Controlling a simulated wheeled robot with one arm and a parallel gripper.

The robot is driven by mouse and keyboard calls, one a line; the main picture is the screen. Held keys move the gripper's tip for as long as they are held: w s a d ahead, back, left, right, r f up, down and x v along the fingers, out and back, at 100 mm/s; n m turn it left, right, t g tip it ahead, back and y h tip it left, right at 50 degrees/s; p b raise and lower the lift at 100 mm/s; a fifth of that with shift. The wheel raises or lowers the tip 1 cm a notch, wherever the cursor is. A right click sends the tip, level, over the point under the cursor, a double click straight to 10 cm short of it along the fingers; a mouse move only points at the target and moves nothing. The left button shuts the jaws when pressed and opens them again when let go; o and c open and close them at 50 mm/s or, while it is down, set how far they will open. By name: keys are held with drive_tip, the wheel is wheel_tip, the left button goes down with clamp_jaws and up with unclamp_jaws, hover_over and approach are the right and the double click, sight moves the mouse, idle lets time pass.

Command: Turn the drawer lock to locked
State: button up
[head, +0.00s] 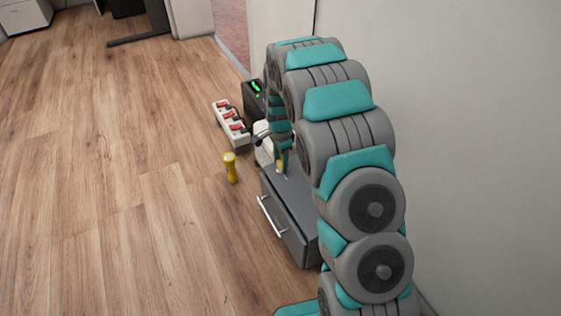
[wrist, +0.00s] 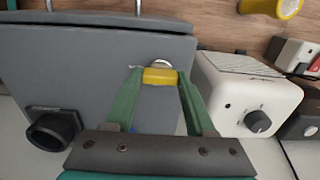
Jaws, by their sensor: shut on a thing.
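The grey drawer unit (head: 285,205) stands right of centre in the head view, with a silver handle (head: 271,216) on its front. In the wrist view its grey top (wrist: 60,70) fills the left half. The drawer lock shows there as a yellow key grip (wrist: 160,77) with a round silver collar (wrist: 161,63) beside it. My gripper (wrist: 158,84) is shut on the yellow grip, one green finger on each side. In the head view my gripper (head: 281,172) is small and partly hidden by my arm. Any lock markings are too small to read.
A white box with a dark dial (wrist: 257,120) stands close right of the gripper. A black knob (wrist: 52,128) is at the left. A yellow-handled object (head: 231,168), a red-switched strip (head: 230,124) and a black box with a green light (head: 254,97) stand nearby.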

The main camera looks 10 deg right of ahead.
clamp_jaws()
drive_tip(key=shift+n, duration=0.4)
drive_tip(key=n+p, duration=0.1)
drive_tip(key=n, duration=0.2)
drive_tip(key=shift+r+n, duration=0.1)
drive_tip(key=shift+n, duration=0.2)
drive_tip(key=n+p, duration=0.1)
drive_tip(key=n, duration=0.3)
drive_tip(key=shift+n, duration=0.3)
drive_tip(key=n, duration=0.4)
drive_tip(key=shift+n, duration=0.3)
drive_tip(key=n+p, duration=0.1)
drive_tip(key=n, duration=0.3)
drive_tip(key=shift+n, duration=0.4)
